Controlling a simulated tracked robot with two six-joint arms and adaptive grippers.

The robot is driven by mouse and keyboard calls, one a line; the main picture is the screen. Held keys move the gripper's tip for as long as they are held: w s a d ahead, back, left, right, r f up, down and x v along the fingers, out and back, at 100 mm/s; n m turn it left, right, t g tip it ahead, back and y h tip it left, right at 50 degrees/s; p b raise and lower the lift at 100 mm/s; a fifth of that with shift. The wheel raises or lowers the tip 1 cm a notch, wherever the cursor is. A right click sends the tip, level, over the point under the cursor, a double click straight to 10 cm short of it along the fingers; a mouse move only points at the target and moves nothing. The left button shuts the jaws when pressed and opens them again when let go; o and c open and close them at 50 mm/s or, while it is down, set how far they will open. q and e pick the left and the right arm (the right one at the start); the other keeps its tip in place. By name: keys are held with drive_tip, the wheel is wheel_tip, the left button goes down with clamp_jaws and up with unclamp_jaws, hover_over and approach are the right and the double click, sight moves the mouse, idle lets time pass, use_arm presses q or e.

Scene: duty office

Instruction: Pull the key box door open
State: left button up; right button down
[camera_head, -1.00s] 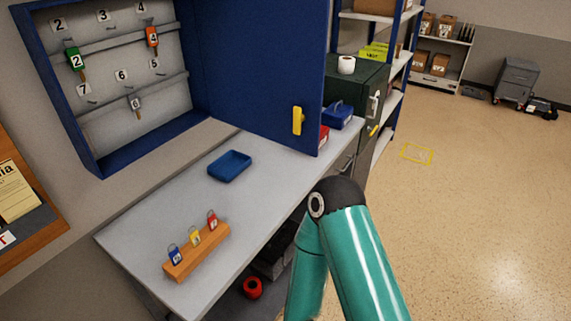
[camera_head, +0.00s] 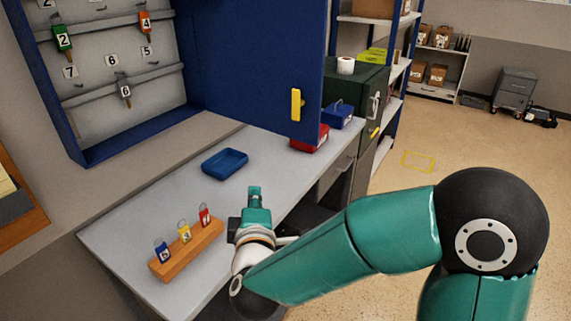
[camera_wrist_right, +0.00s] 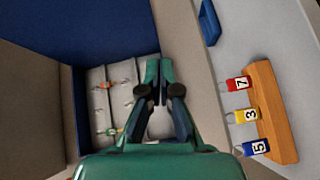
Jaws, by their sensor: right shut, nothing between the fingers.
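The blue key box door (camera_head: 255,60) stands wide open, swung out to the right of the key box (camera_head: 115,70). A yellow handle (camera_head: 296,105) is on the door near its outer edge. Inside the box, numbered keys hang on grey rails: a green one (camera_head: 62,38), an orange one (camera_head: 145,22) and a grey one (camera_head: 124,88). My right gripper (camera_head: 254,192) is over the counter, below the door and apart from the handle. In the right wrist view its fingers (camera_wrist_right: 159,68) are closed together and empty. My left gripper is not in view.
On the counter (camera_head: 130,225) are an orange wooden block (camera_head: 187,250) with blue, yellow and red key tags, and a blue tray (camera_head: 225,163). A red box (camera_head: 309,140) and a blue bin (camera_head: 338,115) stand beyond the door. Open floor lies to the right.

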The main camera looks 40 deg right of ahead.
drive_tip(key=w+d+r+h+p, duration=0.1)
drive_tip(key=w+d, duration=0.2)
drive_tip(key=d, duration=0.3)
drive_tip(key=w+d+r+h+p, duration=0.1)
drive_tip(key=w+d+r, duration=0.1)
drive_tip(key=d, duration=0.4)
drive_tip(key=shift+w+r, duration=0.3)
drive_tip(key=shift+w, duration=0.3)
